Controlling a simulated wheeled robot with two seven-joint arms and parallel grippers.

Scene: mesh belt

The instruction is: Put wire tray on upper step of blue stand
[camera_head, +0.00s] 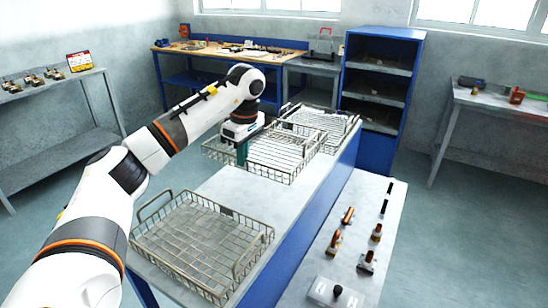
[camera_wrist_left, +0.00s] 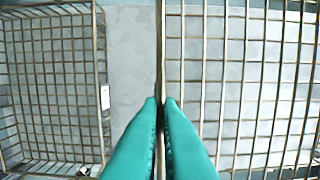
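Three wire trays are in the head view. The near tray (camera_head: 190,243) and the middle tray (camera_head: 283,152) stand apart on the pale top. The far tray (camera_head: 330,122) is close behind the middle one. My left gripper (camera_head: 241,157) points down at the near rim of the middle tray. In the left wrist view its teal fingers (camera_wrist_left: 160,102) are closed together on the rim wire of that tray (camera_wrist_left: 235,75). The near tray (camera_wrist_left: 55,90) shows at the left there. I cannot tell whether the held tray is lifted. My right gripper is out of view.
The pale-topped blue stand (camera_head: 225,184) carries the trays. A lower pale surface (camera_head: 385,225) with several knobs and switches runs along its right side. A blue shelf unit (camera_head: 383,85) and a workbench (camera_head: 215,56) stand behind. Bare top separates the near and middle trays.

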